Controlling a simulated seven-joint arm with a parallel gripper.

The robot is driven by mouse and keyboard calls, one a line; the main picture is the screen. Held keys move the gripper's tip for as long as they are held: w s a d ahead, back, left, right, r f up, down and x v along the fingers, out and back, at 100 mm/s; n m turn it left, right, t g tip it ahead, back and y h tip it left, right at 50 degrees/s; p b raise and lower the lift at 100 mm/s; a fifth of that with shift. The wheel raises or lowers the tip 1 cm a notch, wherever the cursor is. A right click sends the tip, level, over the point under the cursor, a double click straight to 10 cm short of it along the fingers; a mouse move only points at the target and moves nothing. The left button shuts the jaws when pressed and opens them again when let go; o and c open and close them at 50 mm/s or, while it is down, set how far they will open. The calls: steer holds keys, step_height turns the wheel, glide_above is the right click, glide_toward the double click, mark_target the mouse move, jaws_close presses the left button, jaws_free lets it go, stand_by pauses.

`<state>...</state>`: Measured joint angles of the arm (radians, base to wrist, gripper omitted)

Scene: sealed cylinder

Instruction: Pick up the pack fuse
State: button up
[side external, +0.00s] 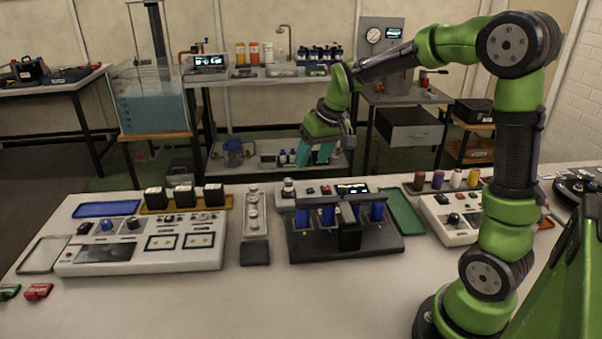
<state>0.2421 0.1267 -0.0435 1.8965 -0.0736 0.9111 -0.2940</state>
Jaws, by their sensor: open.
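My gripper (314,155) is open and empty, with teal fingers pointing down. It hangs in the air above the far side of the table, over the middle station. The middle station (310,250) is a dark base with several blue cylinders (328,215) standing in dark holders and a black block (349,237) at its front. A small lit display (352,188) is behind it. I cannot tell which item is the pack fuse; nothing readable marks it at this size.
A white control panel (140,258) with black cubes (185,195) behind it stands left. A tray of round pieces (254,222) is beside it. A green tray (405,212) and another panel (450,220) stand right. Red (38,291) and green (8,292) pieces lie front left.

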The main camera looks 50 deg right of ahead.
mark_target(290, 180)
steer(key=w+d+n, duration=0.3)
steer(key=w+d, duration=0.1)
steer(key=w, duration=0.2)
steer(key=shift+h, duration=0.4)
steer(key=x, duration=1.6)
steer(key=shift+w+f, duration=0.1)
steer(key=shift+f, duration=0.1)
jaws_close()
